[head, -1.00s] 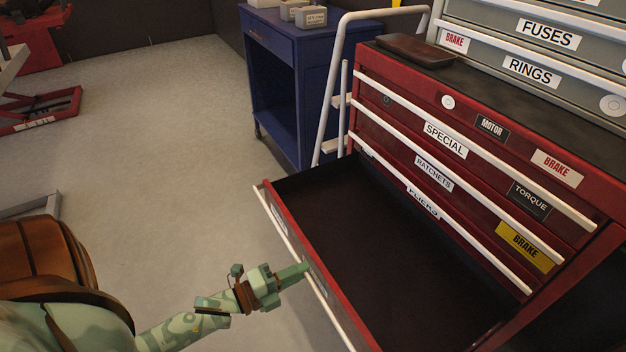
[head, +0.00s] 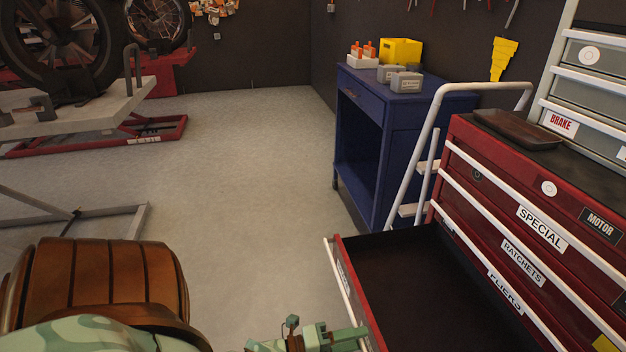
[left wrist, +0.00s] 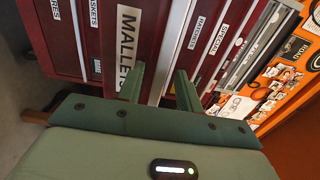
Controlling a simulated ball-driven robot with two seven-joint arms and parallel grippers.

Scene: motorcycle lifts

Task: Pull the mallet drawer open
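The mallet drawer (head: 425,290) is pulled well out of the red tool cabinet (head: 465,150). The visible part of its dark inside is empty. Its white handle (head: 350,295) runs along the front edge. In the left wrist view the drawer label (left wrist: 127,45) begins "MALLE"; a finger hides its end. My left gripper (head: 345,338) is at the drawer front, at the bottom of the head view. In the left wrist view its two fingers (left wrist: 160,85) stand apart, one on each side of the white handle, with gaps visible. My right gripper is not in view.
Shut drawers marked SPECIAL (head: 541,228) and RATCHETS (head: 522,261) are above the open one. A white-railed step (head: 432,140) and a blue cabinet (head: 395,120) stand beyond. A motorcycle lift (head: 80,110) stands far left.

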